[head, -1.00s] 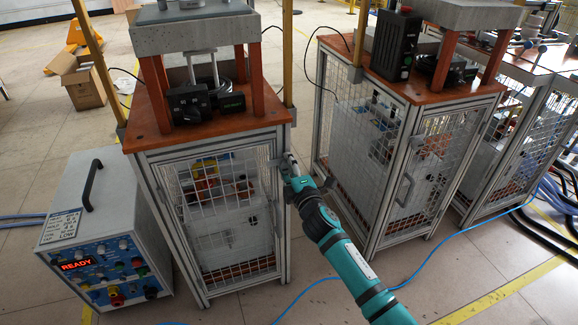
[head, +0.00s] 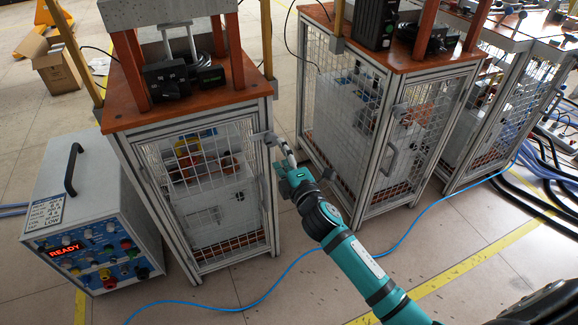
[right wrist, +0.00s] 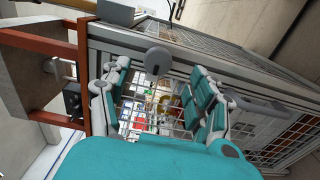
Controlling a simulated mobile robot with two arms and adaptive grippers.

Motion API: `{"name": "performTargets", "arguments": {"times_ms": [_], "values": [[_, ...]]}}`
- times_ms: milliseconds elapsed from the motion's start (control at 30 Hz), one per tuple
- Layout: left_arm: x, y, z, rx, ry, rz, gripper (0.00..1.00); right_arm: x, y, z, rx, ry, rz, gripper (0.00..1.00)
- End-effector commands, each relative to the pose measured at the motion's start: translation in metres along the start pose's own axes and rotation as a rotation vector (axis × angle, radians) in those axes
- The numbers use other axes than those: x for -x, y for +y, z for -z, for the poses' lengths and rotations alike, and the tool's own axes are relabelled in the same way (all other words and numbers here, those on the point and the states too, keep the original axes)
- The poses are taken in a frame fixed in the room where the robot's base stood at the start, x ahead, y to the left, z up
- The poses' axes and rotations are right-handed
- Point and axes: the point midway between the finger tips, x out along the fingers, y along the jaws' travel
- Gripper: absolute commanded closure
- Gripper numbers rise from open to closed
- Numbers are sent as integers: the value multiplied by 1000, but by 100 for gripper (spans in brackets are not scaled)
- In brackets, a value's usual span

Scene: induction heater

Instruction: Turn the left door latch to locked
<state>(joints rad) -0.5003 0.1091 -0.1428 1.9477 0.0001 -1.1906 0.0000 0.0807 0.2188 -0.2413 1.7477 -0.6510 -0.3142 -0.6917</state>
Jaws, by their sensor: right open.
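The left cabinet's mesh door (head: 207,215) is closed in its frame. A grey latch (head: 264,138) sits at the upper right of this door. In the right wrist view, the latch's round grey end (right wrist: 157,60) lies just beyond the space between my fingers, with a thin stem below it. My right gripper (head: 284,157) is beside the latch, to its right, and also shows in the right wrist view (right wrist: 160,82). It is open and empty, its fingers on either side of the latch's line. Contact cannot be told. My left gripper is not in view.
A control box (head: 92,225) with a red READY display stands left of the cabinet. A second mesh cabinet (head: 345,120) stands to the right, with a floor gap between. A blue cable (head: 420,222) crosses the floor under my right arm.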

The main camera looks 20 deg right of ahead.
Motion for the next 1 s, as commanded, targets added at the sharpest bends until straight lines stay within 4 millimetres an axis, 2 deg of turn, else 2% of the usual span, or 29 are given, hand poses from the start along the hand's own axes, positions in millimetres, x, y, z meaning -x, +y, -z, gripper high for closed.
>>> {"name": "performTargets", "arguments": {"times_ms": [100, 300, 867, 933, 1000], "values": [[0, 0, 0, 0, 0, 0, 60, 24, -1, 0, 0, 0, 2, 38], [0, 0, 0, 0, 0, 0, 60, 45, -1, 0, -1, -1, 1, 38], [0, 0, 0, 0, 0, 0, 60, 48, -1, 0, -2, -2, 2, 38], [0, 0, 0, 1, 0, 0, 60, 51, -8, -2, -28, -12, 23, 38], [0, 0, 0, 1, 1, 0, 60, 58, -26, -7, -100, -44, 79, 38]]}}
